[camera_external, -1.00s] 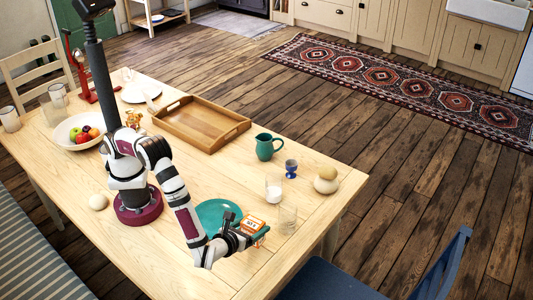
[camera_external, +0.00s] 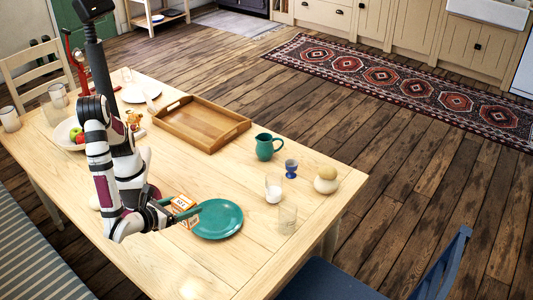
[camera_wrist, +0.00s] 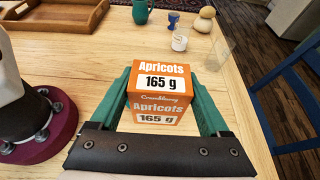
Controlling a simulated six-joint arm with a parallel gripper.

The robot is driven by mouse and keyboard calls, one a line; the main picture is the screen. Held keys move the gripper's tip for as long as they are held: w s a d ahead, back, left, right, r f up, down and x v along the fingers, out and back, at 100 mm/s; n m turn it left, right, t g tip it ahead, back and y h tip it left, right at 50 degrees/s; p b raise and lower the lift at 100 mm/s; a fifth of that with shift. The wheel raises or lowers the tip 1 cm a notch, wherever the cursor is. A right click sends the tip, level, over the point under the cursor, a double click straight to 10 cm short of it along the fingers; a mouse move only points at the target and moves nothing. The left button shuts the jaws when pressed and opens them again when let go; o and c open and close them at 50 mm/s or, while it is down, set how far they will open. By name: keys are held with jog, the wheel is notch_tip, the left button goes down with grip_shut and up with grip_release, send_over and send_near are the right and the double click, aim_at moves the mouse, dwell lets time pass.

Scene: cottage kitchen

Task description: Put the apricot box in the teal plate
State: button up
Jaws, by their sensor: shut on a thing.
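The apricot box (camera_external: 184,209) is orange and white and is held between the teal fingers of my gripper (camera_external: 182,213). In the wrist view the box (camera_wrist: 158,95) sits upright between both fingers, its "Apricots 165 g" label facing the camera. The teal plate (camera_external: 218,220) lies flat on the table, just right of the box in the external view. Its top is empty. The box is at the plate's left edge in that view; how high it is above the table is hard to tell. The plate is not visible in the wrist view.
A wooden tray (camera_external: 202,124) lies behind. A green jug (camera_external: 268,147), a blue egg cup (camera_external: 291,168), a glass of milk (camera_external: 274,187), a clear glass (camera_external: 287,219) and a gourd-shaped item (camera_external: 326,180) stand right of the plate. The table's front part is clear.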

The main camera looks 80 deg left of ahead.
jog(key=shift+w+a+f, duration=1.3)
jog(key=shift+a+f, duration=0.3)
jog(key=shift+f, duration=0.2)
jog(key=shift+w+a+f, duration=1.25)
jog(key=shift+a+f, duration=0.3)
jog(key=shift+f, duration=0.3)
jog(key=shift+w+a+f, duration=1.3)
jog(key=shift+a+f, duration=0.3)
jog(key=shift+f, duration=0.2)
jog(key=o, duration=1.4)
jog(key=shift+f, duration=0.1)
